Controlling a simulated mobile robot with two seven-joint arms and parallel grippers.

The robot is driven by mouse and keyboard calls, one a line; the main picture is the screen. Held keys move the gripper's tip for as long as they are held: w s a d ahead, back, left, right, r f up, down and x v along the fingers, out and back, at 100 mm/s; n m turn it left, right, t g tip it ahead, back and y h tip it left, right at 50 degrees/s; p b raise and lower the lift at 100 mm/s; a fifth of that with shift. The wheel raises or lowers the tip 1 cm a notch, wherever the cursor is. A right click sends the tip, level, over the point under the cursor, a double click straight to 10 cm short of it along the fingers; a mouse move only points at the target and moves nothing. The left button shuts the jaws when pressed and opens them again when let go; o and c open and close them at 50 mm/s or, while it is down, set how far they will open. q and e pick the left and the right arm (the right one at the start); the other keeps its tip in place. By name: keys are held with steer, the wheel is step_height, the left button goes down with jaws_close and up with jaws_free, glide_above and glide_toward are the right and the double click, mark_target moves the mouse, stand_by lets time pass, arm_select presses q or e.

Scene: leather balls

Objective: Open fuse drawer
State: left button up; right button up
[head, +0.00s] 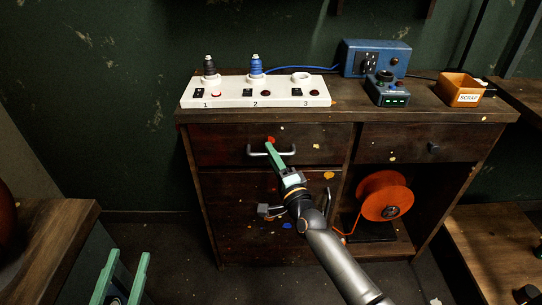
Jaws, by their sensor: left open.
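The wooden cabinet (190,190) has a wide upper left drawer (222,140) with a metal bar handle (255,154). That drawer's front looks flush with the cabinet, so it appears closed. I see no label saying which drawer is for fuses. My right gripper (271,150) is at this handle, its green fingers overlapping the bar and reaching slightly above it. The fingers overlap in this view, so whether they are shut on the bar is unclear. A smaller upper right drawer (400,150) has a dark knob and appears closed. My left gripper (124,270) is open and empty at the bottom left, away from the cabinet.
On the cabinet top stand a white numbered socket strip (240,93) with two plugs, a blue box (362,55), a small blue device (388,90) and an orange scrap bin (461,88). An orange reel (384,196) sits in the lower right opening. A wooden bench (45,235) is at left.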

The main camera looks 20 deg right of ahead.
steer(key=shift+w, duration=0.2)
jaws_close()
stand_by(1.4)
